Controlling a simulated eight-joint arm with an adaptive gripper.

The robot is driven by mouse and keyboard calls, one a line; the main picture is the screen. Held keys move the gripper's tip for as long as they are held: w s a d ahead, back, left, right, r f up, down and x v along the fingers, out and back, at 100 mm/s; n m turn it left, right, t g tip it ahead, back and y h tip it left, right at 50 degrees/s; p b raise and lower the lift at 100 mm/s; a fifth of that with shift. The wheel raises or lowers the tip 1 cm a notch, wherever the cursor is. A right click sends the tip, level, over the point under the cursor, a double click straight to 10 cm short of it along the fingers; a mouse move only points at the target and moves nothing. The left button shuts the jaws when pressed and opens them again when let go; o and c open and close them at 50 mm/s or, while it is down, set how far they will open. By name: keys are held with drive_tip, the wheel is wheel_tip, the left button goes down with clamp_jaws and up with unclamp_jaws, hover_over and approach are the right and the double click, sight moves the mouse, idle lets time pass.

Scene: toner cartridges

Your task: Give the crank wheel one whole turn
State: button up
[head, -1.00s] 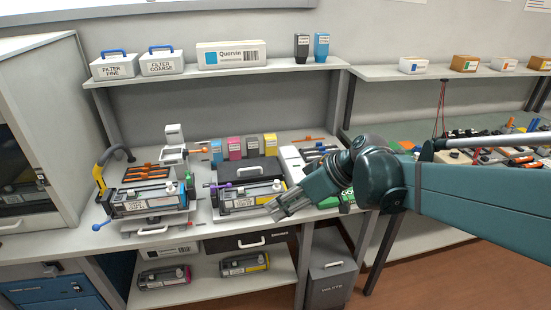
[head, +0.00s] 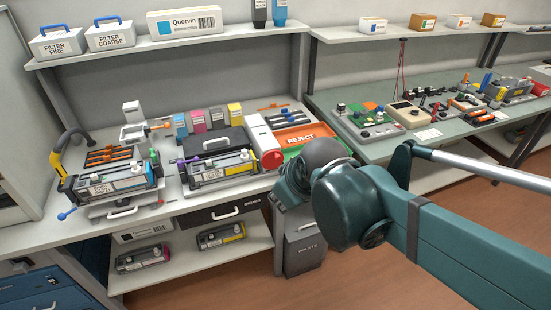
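A red round wheel (head: 271,160) sits on the front of a white upright box (head: 262,140) at the right end of the left bench; it looks like the crank wheel. No crank handle can be made out on it. My gripper (head: 283,196) is just below and right of the wheel, at the bench's front edge, apart from it in the picture. My own wrist mostly covers the gripper, so its fingers do not show clearly. I see nothing held.
A cartridge in a cradle (head: 220,168) stands left of the wheel, and another cartridge stand (head: 112,185) further left. A red REJECT tray (head: 300,136) lies behind and right. A waste bin (head: 303,245) stands below. The green right bench (head: 340,98) holds several small parts.

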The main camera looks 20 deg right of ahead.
drive_tip(key=w+d+f+n+t+h, duration=0.1)
drive_tip(key=w+d+n+t+h, duration=0.15)
drive_tip(key=w+n, duration=0.35)
drive_tip(key=n+t+h+p, duration=0.1)
drive_tip(key=n+t+h, duration=0.3)
drive_tip(key=n, duration=1.5)
approach(277, 158)
drive_tip(key=shift+w+a+g+h, duration=0.1)
drive_tip(key=shift+w+g+h, duration=0.35)
drive_tip(key=shift+w+g, duration=0.25)
drive_tip(key=shift+w, duration=0.15)
drive_tip(key=shift+b+x, duration=0.75)
drive_tip(key=shift+x, duration=3.05)
drive_tip(key=c, duration=0.6)
